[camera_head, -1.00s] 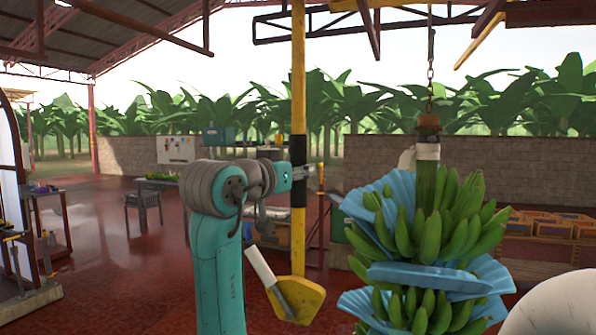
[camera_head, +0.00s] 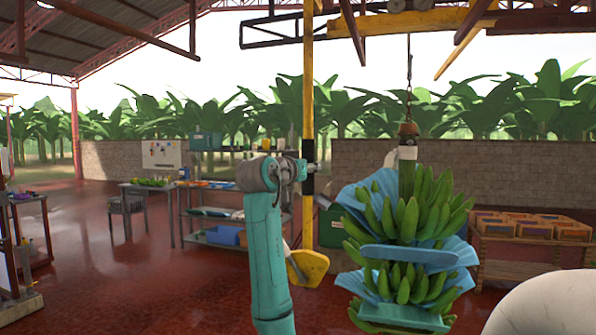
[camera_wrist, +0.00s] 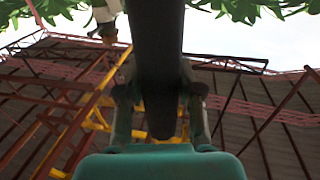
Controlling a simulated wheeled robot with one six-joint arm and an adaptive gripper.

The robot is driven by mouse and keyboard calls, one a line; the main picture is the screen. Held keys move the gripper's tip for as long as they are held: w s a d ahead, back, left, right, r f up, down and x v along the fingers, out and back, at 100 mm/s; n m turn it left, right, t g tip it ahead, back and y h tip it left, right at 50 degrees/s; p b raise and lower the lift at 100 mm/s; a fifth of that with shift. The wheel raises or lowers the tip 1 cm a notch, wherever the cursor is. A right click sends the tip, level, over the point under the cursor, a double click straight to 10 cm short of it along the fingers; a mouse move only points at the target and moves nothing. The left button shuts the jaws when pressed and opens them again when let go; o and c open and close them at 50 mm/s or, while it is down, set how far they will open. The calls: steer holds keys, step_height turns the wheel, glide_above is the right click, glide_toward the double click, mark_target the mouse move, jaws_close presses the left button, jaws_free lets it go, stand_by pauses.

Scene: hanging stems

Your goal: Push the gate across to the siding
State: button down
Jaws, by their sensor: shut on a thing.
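A tall upright pole (camera_head: 308,80), yellow with a black band, hangs down from the overhead beams; I take it as the handle of the gate. My gripper (camera_head: 310,168) is shut on its black band. In the wrist view the dark pole (camera_wrist: 158,45) runs between the two fingers of my gripper (camera_wrist: 160,105). Yellow overhead rails (camera_head: 440,20) cross the top right. I cannot tell which of them is the siding, nor see clearly how the pole meets them.
A green banana bunch (camera_head: 425,210) with blue sheets hangs from a chain (camera_head: 409,75) right of the pole. Crates (camera_head: 530,227) stand on a rack at the right. A shelf table (camera_head: 215,212) and a small table (camera_head: 140,187) stand at the left. Red floor is open between.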

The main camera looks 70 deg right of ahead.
steer(key=d, duration=0.9)
steer(key=shift+w+d+f, duration=0.25)
steer(key=shift+w, duration=0.2)
steer(key=c, duration=0.7)
jaws_free()
steer(key=shift+r, duration=0.1)
steer(key=shift+a, duration=0.1)
steer(key=a, duration=0.4)
steer(key=w+a, duration=0.1)
steer(key=a, duration=0.7)
steer(key=shift+w, duration=0.2)
steer(key=shift+w, duration=0.1)
